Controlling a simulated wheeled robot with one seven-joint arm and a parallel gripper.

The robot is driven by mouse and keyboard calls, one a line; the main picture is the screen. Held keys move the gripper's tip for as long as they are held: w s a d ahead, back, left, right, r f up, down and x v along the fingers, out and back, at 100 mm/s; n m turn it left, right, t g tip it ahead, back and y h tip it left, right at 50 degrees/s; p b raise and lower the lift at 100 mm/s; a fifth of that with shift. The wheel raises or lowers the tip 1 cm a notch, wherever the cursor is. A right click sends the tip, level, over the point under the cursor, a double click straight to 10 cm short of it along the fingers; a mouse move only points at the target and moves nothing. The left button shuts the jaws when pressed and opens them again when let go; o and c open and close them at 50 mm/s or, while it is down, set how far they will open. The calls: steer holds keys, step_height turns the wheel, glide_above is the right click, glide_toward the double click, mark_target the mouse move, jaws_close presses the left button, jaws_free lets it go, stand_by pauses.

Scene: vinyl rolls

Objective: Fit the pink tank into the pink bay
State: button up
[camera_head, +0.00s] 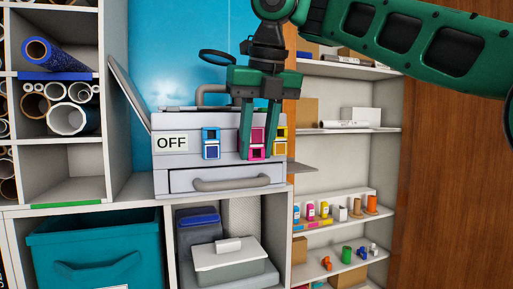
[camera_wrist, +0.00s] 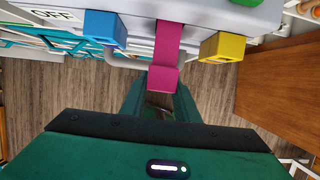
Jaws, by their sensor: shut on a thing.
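The grey printer (camera_head: 225,122) has an OFF label and a row of coloured bays on its front. My gripper (camera_head: 257,155) points down in front of the printer, shut on the pink tank (camera_head: 257,153). In the wrist view, the pink tank (camera_wrist: 163,78) sits between my fingers (camera_wrist: 158,105), and pink runs from it back to the printer front. The pink bay lies behind the tank and fingers, mostly hidden. I cannot tell how far the tank is inside it.
A blue bay (camera_head: 211,142) is just left of my fingers and a yellow one (camera_head: 280,140) just right, both close. A drawer handle (camera_head: 232,183) juts out below. Shelves with small bottles (camera_head: 324,210) stand at the right.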

steer(key=shift+w+a, duration=0.25)
steer(key=shift+w, duration=0.65)
steer(key=shift+w+a, duration=0.2)
steer(key=shift+w, duration=0.65)
steer(key=shift+w+a, duration=0.25)
steer(key=shift+w, duration=0.65)
steer(key=shift+c, duration=0.5)
stand_by(1.9)
steer(key=o, duration=1.7)
steer(key=shift+r, duration=0.1)
steer(key=shift+v, duration=2.95)
steer(key=shift+s+r, duration=0.2)
steer(key=shift+r, duration=0.25)
